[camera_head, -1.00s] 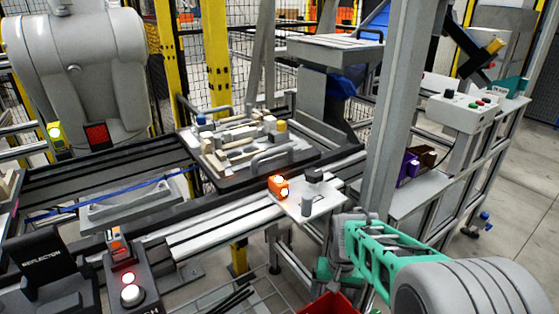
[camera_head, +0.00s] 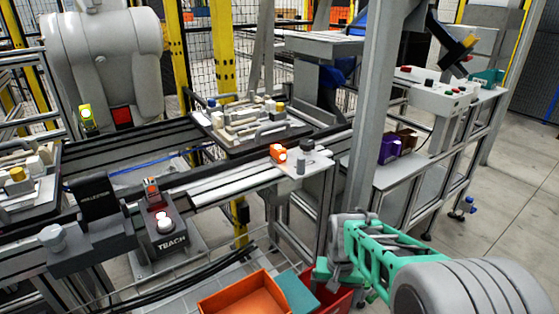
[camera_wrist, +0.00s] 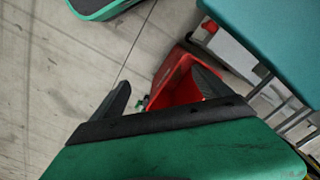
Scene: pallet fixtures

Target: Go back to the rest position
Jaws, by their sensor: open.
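My gripper (camera_head: 325,272) is at the lower right of the head view, at the end of my green and grey arm, in front of the conveyor frame. In the wrist view my gripper (camera_wrist: 165,98) shows two dark fingers spread apart with nothing between them that it holds. Below it are the grey floor and a red bin (camera_wrist: 178,82), which sits lower than the fingers and apart from them. The red bin also shows in the head view (camera_head: 338,299), partly hidden behind my arm.
An orange bin (camera_head: 243,300) stands left of my gripper. A pallet fixture (camera_head: 222,137) with several parts sits on the conveyor behind. A grey post (camera_head: 375,120) rises close behind my arm. A side table (camera_head: 385,173) holds a purple box (camera_head: 390,150).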

